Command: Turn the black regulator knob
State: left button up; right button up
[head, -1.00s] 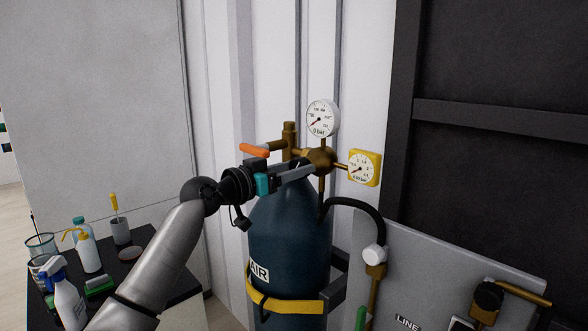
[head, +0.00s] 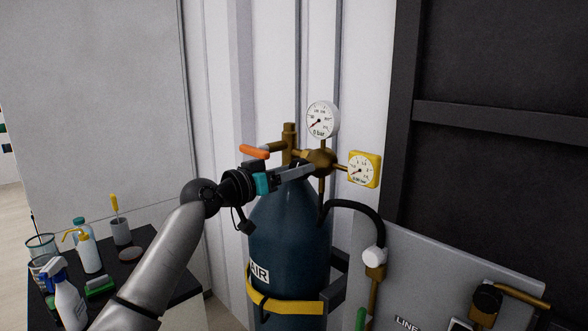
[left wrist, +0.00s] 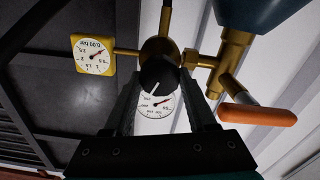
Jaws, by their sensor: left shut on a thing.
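The black regulator knob (left wrist: 158,75) sits on the front of the brass regulator body, between the two fingers of my left gripper (left wrist: 160,88) in the left wrist view. The fingers are shut on it from both sides. In the head view my left gripper (head: 308,168) reaches the brass regulator (head: 320,160) from the left, and its fingers largely hide the knob. The yellow square gauge (head: 363,169) at the right also reads near zero. My right gripper is not in view.
The dark blue AIR cylinder (head: 290,230) stands below the regulator, held by a yellow strap (head: 290,304). An orange valve handle (head: 254,152) is close above my left gripper. A black hose (head: 362,212) curves right to a grey panel. Bottles stand on a black bench at left.

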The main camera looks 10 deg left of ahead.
pick_arm(q)
jog(key=shift+n+p, duration=0.75)
jog(key=shift+n, duration=1.45)
jog(key=o, duration=1.4)
jog(key=shift+a, duration=0.1)
jog(key=shift+b+v, duration=1.9)
jog(key=shift+v, duration=5.7)
jog(key=shift+f, duration=0.15)
